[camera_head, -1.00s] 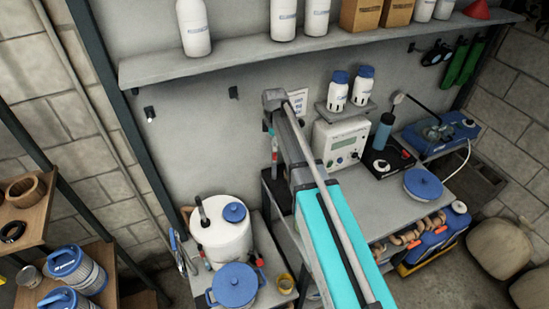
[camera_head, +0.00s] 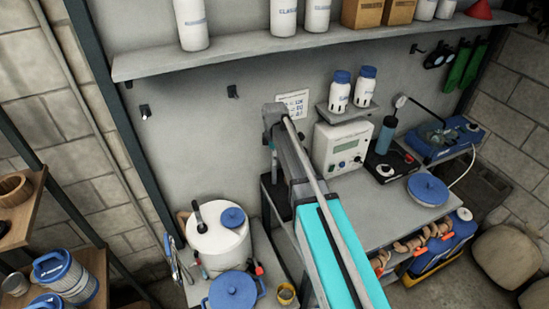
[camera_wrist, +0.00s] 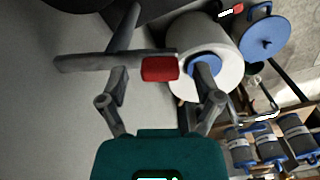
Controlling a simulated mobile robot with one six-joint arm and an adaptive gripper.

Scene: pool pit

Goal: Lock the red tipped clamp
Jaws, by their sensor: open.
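The red tip (camera_wrist: 160,68) of the clamp shows in the wrist view, at the end of a grey bar (camera_wrist: 90,62) that runs left. My gripper (camera_wrist: 161,74) is open, with one finger left of the red tip and the other right of it. The left finger overlaps the bar in the picture; I cannot tell whether either finger touches the clamp. In the head view my arm crosses the middle and hides most of the clamp area and my fingertips.
A white drum (camera_head: 217,243) and a blue-lidded pot (camera_head: 233,291) stand left of my arm. A control box (camera_head: 340,149), a blue-lidded tub (camera_head: 428,189) and bottles are to the right. A shelf (camera_head: 240,47) runs above. Filter cartridges (camera_head: 68,277) stand at lower left.

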